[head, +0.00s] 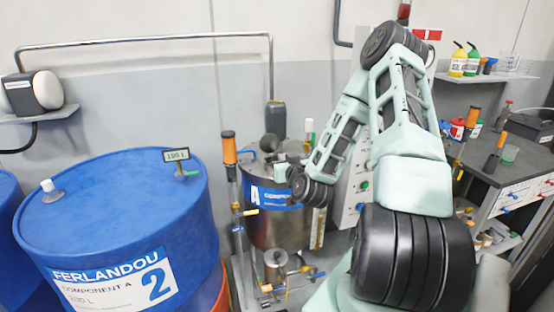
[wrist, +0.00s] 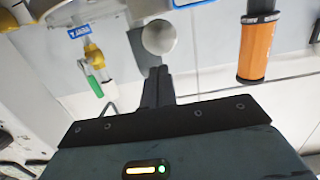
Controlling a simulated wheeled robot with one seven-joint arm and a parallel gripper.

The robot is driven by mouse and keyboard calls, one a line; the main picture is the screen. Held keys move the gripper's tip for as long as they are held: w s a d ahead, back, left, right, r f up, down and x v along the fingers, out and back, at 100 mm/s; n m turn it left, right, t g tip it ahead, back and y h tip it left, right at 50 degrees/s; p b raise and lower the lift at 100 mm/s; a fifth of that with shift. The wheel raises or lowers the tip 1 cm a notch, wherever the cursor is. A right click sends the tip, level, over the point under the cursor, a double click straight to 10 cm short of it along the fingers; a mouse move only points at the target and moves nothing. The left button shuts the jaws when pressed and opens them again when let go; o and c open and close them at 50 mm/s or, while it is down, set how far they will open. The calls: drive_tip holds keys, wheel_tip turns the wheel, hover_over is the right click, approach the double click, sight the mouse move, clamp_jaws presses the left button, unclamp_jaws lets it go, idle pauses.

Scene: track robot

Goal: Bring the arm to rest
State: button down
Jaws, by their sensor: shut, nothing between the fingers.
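My arm (head: 340,140) rises from its shoulder at the lower right of the head view, bends at an elbow near the top and comes down to the wrist in front of a steel vessel (head: 285,228) with a blue label band. I cannot make out the fingertips in the head view. In the wrist view my gripper (wrist: 158,72) is shut, its two dark fingers together with nothing between them. Beyond the fingertips is a round metal cup (wrist: 159,37); I cannot tell whether they touch it.
A blue drum (head: 120,215) marked 2 fills the left. An orange-topped post (head: 229,150) stands between drum and vessel; an orange handle (wrist: 258,48) shows in the wrist view. Valves and pipes (head: 280,268) lie low in front. A grey bench (head: 500,150) stands at the right.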

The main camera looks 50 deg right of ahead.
drive_tip(key=shift+s+a, duration=0.1)
drive_tip(key=shift+s, duration=0.1)
drive_tip(key=w+a+f+n+g+y+b, duration=0.2)
drive_tip(key=a+n+g+y, duration=0.5)
drive_tip(key=a, duration=2.2)
drive_tip(key=s+a+r+n+g+y, duration=0.2)
drive_tip(key=s+a+n+g+y, duration=0.25)
drive_tip(key=s+a, duration=0.8)
drive_tip(key=s+a+r+n+g+h, duration=0.1)
drive_tip(key=s+r, duration=0.1)
drive_tip(key=s, duration=0.5)
drive_tip(key=s+a+r+n+g+h, duration=0.1)
drive_tip(key=s+a+r+g, duration=0.1)
drive_tip(key=s, duration=0.5)
drive_tip(key=shift+a+b, duration=0.3)
drive_tip(key=shift+b, duration=0.15)
